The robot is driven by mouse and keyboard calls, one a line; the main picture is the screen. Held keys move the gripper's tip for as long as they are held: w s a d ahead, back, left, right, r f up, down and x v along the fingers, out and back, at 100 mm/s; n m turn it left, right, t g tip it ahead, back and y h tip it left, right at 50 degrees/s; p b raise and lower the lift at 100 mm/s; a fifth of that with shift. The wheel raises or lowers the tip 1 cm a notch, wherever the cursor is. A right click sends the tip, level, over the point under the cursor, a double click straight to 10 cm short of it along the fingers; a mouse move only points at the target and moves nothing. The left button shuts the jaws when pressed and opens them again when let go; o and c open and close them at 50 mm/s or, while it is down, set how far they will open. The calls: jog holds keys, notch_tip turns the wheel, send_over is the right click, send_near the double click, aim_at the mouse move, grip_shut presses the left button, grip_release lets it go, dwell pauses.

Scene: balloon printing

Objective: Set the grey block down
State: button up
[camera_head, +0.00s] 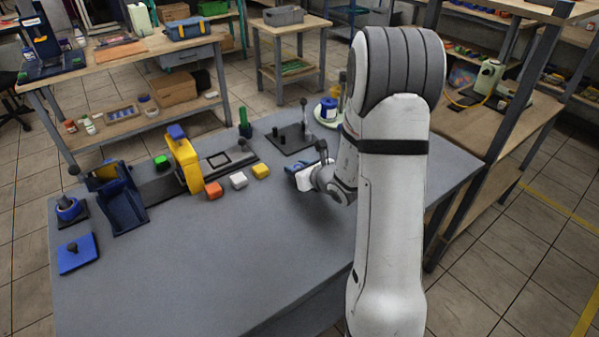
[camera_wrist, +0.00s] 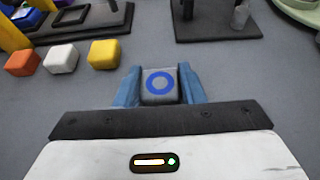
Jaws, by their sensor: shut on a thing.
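The grey block (camera_wrist: 160,86), with a blue ring on its top face, sits between the two blue fingers of my gripper (camera_wrist: 160,88) in the wrist view. My gripper is shut on it. In the head view my gripper (camera_head: 300,178) is over the right part of the grey table (camera_head: 250,260), and my arm and wrist hide the block there. The block points down toward the table top. I cannot tell whether it touches the table or is held just above it.
An orange block (camera_head: 213,190), a white block (camera_head: 238,180) and a yellow block (camera_head: 261,171) stand in a row left of my gripper. A black plate with pegs (camera_head: 290,140) lies behind it. A yellow press (camera_head: 185,160) stands further left. The front table area is clear.

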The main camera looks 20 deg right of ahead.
jog(key=shift+f, duration=0.7)
jog(key=shift+f, duration=0.2)
jog(key=o, duration=1)
jog(key=shift+o, duration=0.2)
jog(key=shift+r, duration=0.15)
